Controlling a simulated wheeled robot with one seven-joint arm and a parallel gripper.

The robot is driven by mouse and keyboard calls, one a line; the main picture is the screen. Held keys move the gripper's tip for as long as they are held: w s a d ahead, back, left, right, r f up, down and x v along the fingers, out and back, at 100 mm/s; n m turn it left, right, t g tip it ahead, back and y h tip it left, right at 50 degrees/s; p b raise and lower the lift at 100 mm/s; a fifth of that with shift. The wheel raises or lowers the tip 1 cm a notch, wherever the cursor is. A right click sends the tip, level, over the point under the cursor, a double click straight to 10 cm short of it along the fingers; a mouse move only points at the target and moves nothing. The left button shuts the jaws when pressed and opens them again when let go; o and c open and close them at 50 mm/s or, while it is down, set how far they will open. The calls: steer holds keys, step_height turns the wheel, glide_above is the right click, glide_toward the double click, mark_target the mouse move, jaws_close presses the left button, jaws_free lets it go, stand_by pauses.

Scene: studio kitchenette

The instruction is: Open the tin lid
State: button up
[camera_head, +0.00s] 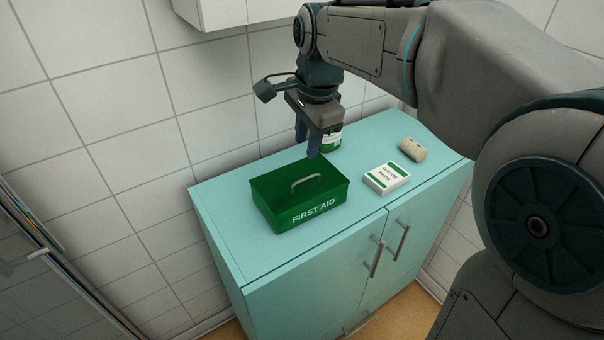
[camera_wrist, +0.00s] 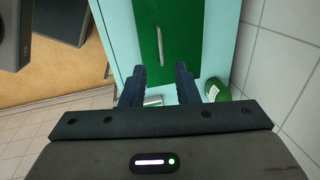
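The green first aid tin (camera_head: 290,203) stands on the teal cabinet with its lid shut. A grey bar handle (camera_head: 306,180) sits on top of the lid. In the wrist view, the tin (camera_wrist: 182,40) and its handle (camera_wrist: 159,46) show just beyond the fingertips. My gripper (camera_head: 307,148) hangs fingers down above the tin's back right corner, apart from it. It is open and empty, with a clear gap between its fingers in the wrist view (camera_wrist: 159,72).
On the cabinet top (camera_head: 237,210), a white and green box (camera_head: 387,178) lies right of the tin, with a beige roll (camera_head: 412,149) behind it. A green and white jar (camera_head: 331,141) stands behind my gripper, partly hidden. The tiled wall is close behind. The cabinet's left end is clear.

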glide_above(302, 192)
step_height(302, 192, down, 10)
steer(key=shift+f+b, duration=0.2)
steer(key=shift+b, duration=0.2)
jaws_close()
